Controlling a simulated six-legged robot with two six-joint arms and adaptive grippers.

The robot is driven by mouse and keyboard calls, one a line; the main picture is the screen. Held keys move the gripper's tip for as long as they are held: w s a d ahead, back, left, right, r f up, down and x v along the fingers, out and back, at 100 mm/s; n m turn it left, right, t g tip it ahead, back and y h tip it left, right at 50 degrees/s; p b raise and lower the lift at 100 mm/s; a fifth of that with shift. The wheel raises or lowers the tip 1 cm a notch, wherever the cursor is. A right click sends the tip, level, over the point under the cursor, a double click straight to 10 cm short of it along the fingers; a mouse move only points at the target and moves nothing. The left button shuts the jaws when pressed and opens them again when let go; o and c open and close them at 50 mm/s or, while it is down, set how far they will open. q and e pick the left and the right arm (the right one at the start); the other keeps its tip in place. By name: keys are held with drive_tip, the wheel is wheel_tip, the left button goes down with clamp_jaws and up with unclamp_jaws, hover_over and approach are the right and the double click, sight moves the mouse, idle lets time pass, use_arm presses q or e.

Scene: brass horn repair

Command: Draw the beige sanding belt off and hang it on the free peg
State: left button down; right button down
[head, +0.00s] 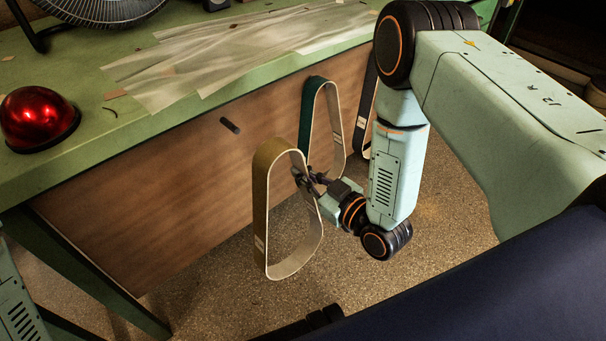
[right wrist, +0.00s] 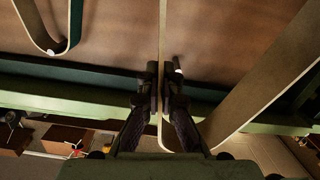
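The beige sanding belt (head: 261,205) is an upright long loop in front of the brown bench panel in the head view. My right gripper (head: 305,181) is at its right-hand strand, in the upper part of the loop. In the right wrist view the belt (right wrist: 162,45) runs edge-on between the fingertips of my right gripper (right wrist: 162,88), which look shut on it. A bare dark peg (head: 230,125) sticks out of the panel, left of and above the belt. A peg (right wrist: 178,65) also shows right of the fingers in the wrist view. My left gripper is not visible.
A green-backed belt (head: 318,95) hangs just right of the beige one, close to my gripper. A dark belt (head: 367,105) hangs farther right, partly behind my arm. The bench top (head: 75,160) overhangs the panel and carries a red lamp (head: 40,117). The panel's left part is clear.

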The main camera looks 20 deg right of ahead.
drive_tip(key=shift+w+d, duration=0.1)
drive_tip(key=shift+f+b+x, duration=0.3)
drive_tip(key=shift+b+x, duration=1.05)
drive_tip(key=shift+x, duration=1.55)
drive_tip(key=shift+f+b+x, duration=0.3)
drive_tip(key=shift+b+x, duration=1.05)
drive_tip(key=shift+x, duration=1.55)
drive_tip(key=shift+f+b+x, duration=0.3)
drive_tip(key=shift+b+x, duration=1.05)
drive_tip(key=shift+x, duration=1.55)
drive_tip(key=shift+f+b, duration=0.3)
drive_tip(key=shift+f, duration=0.2)
drive_tip(key=c, duration=1.4)
unclamp_jaws()
drive_tip(key=shift+c, duration=0.2)
